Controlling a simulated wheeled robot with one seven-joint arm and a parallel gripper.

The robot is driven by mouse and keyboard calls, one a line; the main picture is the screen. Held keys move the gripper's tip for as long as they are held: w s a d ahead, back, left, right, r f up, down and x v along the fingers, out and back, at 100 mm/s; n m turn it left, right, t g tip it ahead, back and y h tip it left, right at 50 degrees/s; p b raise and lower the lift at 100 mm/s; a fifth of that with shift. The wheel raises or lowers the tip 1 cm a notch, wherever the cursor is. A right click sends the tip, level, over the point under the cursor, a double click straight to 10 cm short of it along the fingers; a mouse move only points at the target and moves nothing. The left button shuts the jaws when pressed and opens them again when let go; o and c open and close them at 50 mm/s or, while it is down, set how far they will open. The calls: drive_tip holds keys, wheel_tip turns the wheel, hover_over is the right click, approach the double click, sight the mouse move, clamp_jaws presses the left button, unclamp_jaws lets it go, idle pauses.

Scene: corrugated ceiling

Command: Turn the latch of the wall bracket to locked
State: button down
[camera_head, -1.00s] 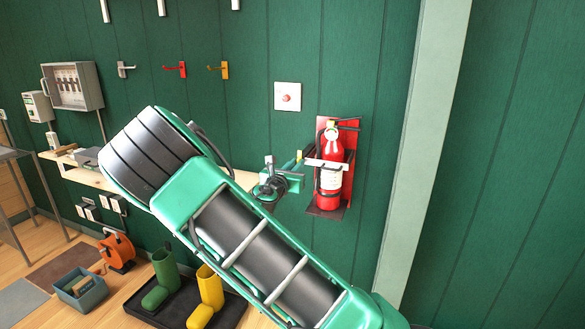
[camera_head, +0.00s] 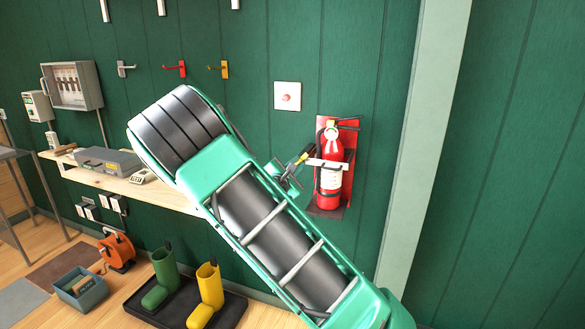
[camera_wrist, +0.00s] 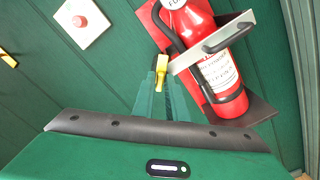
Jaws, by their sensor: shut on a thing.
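The wall bracket has a red backplate (camera_head: 350,128) and a pale band (camera_wrist: 186,64) across the red fire extinguisher (camera_head: 329,165). The extinguisher (camera_wrist: 205,45) stands in it, tilted in the wrist view. A yellow latch piece (camera_wrist: 161,72) shows beside the band's left end. My gripper (camera_wrist: 160,84) is shut on this yellow piece, its two green fingers close on either side. In the head view my gripper (camera_head: 297,167) is small, just left of the bracket, with a yellow bit at its fingertips. The latch's pivot is not clear.
A white plate with a red button (camera_head: 288,97) is on the wall above my gripper. A wooden shelf (camera_head: 135,184) with a grey box stands left of my arm. Boots on a black tray (camera_head: 235,308) are on the floor below. The wall to the right is bare.

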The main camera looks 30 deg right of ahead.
drive_tip(key=m, duration=0.5)
drive_tip(key=shift+s+d+m, duration=0.1)
drive_tip(key=shift+d+m, duration=0.05)
drive_tip(key=shift+m, duration=0.15)
drive_tip(key=shift+f+m, duration=0.15)
drive_tip(key=shift+m, duration=1.75)
drive_tip(key=shift+s, duration=0.1)
drive_tip(key=shift+d, duration=0.1)
drive_tip(key=c, duration=1.9)
unclamp_jaws()
drive_tip(key=shift+f, duration=0.1)
drive_tip(key=shift+o, duration=0.2)
drive_tip(key=v, duration=1)
drive_tip(key=shift+a, duration=0.4)
